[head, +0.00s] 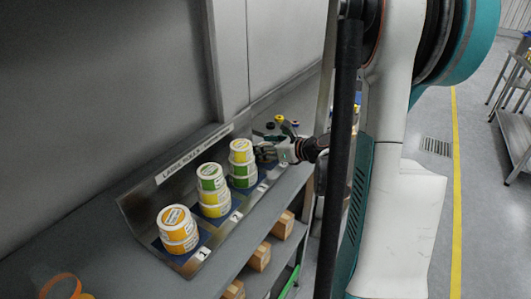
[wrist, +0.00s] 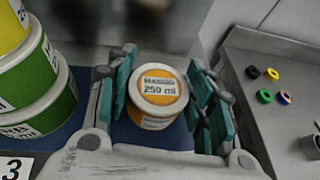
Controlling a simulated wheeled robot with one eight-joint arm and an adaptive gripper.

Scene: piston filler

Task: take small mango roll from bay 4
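A small label roll with an orange top and a white label reading "250 ml" (wrist: 158,92) stands in the wrist view, in the bay to the right of the one marked 3. The fruit name on it is blurred. My gripper (wrist: 160,76) is open, with one teal-padded finger on each side of this roll; I cannot tell whether either pad touches it. In the head view my gripper (head: 272,152) is at the far end of the label rack (head: 140,205), just right of the last visible stack. The roll is not clearly seen there.
A green roll stack with a yellow top (wrist: 35,85) stands close left of my gripper. Nearer are a yellow stack with a green top (head: 213,203) and an orange stack (head: 178,230). Small coloured rings (wrist: 265,96) lie on a grey surface at right. A wall rises behind the rack.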

